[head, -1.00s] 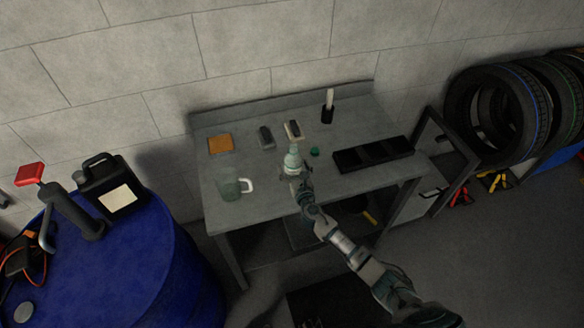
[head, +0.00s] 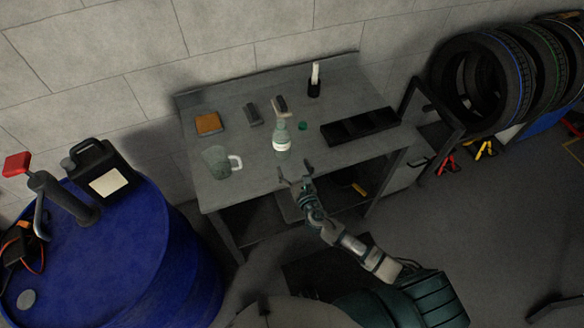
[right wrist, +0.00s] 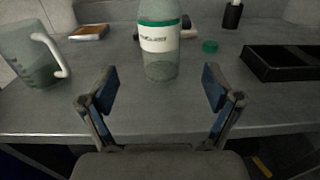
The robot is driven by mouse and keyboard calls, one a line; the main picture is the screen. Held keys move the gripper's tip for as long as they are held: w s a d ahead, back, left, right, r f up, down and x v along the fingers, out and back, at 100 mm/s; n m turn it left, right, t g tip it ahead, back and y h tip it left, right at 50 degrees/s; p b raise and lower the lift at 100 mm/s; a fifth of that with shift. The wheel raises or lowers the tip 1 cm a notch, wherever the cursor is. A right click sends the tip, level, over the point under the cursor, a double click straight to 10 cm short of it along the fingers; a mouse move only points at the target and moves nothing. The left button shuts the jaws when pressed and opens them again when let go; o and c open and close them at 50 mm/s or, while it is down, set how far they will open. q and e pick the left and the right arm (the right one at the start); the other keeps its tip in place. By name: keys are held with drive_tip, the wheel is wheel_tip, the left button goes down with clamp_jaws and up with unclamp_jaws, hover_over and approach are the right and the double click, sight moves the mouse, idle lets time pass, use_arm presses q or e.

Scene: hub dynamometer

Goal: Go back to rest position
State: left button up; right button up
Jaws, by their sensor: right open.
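My right gripper (head: 295,177) is open and empty at the front edge of the grey workbench (head: 262,180). Its two spread fingers show in the right wrist view (right wrist: 157,95). A clear bottle with a white label (head: 281,140) stands upright on the bench just beyond the fingers, apart from them. The bottle also shows between and behind the fingers in the right wrist view (right wrist: 159,45). A clear measuring jug (head: 217,163) with a white handle stands to the bottle's left. My left gripper is not in view.
A green cap (head: 303,126) and a black compartment tray (head: 360,128) lie right of the bottle. An orange-brown pad (head: 208,123) lies at the back left. A blue barrel (head: 120,245) stands left of the bench. Tyres (head: 490,75) stand at the right wall.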

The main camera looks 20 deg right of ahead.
idle(0.5)
drive_tip(key=s+d+f+m+g+h, duration=0.2)
drive_tip(key=s+d+f+m+g, duration=0.15)
drive_tip(key=s+m, duration=0.55)
drive_tip(key=s+d+f+m+g+h, duration=0.2)
drive_tip(key=s+f+m+g, duration=0.25)
drive_tip(key=m, duration=0.85)
drive_tip(key=s+a+f+m+g+y, duration=0.1)
drive_tip(key=s+a+m+g+y, duration=0.15)
drive_tip(key=s+m, duration=0.5)
drive_tip(key=s+a+f+m+g+y, duration=0.1)
drive_tip(key=s+m+g, duration=0.3)
drive_tip(key=s, duration=0.6)
wheel_tip(320, 180, down, 26)
drive_tip(key=s+g, duration=0.2)
drive_tip(key=s, duration=0.1)
drive_tip(key=s+d+f, duration=0.2)
drive_tip(key=s+f, duration=1.1)
drive_tip(key=f, duration=0.1)
drive_tip(key=shift+d+f, duration=0.2)
drive_tip(key=shift+d, duration=0.05)
